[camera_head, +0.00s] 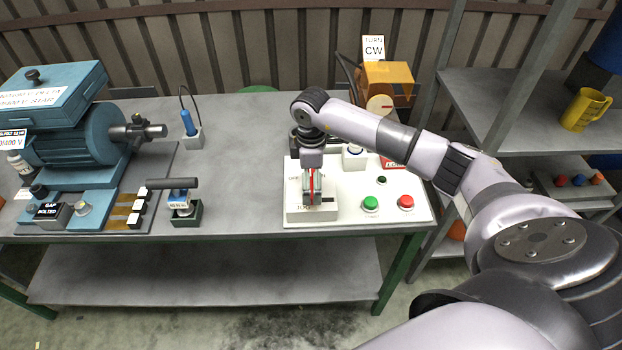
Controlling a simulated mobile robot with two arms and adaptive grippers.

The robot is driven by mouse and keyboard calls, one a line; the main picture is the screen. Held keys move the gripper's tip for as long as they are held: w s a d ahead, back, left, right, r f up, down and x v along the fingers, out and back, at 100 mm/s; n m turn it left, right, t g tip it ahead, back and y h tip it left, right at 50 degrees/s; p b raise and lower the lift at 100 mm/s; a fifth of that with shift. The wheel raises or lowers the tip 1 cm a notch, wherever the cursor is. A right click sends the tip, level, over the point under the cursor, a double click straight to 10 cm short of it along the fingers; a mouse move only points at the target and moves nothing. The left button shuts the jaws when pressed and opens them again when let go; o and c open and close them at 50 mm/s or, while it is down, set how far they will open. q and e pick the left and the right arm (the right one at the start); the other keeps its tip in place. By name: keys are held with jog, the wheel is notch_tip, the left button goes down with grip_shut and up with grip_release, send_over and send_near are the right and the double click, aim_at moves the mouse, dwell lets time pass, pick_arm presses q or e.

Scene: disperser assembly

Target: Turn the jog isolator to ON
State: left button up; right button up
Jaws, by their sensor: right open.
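The jog isolator (298,213) is a pale box at the front left of the white control panel (345,218) on the bench. Its printed label is partly legible. My right gripper (312,198) points down over the box, open, with its fingers at the top of the isolator. A red strip shows between the fingers, and a short dark piece (327,200) sticks out to their right. The gripper hides most of the isolator's handle, so I cannot tell its position or whether the fingers touch it. My left gripper is not in view.
A green button (371,203) and a red button (405,202) sit right of the isolator. An orange-guarded unit (388,80) stands behind the panel. A blue motor (92,135) and a blue-handled tool (188,122) are on the left. The bench middle (240,150) is clear.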

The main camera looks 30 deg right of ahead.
aim_at(311, 182)
notch_tip(311, 182, up, 12)
dwell(0.4)
dwell(0.4)
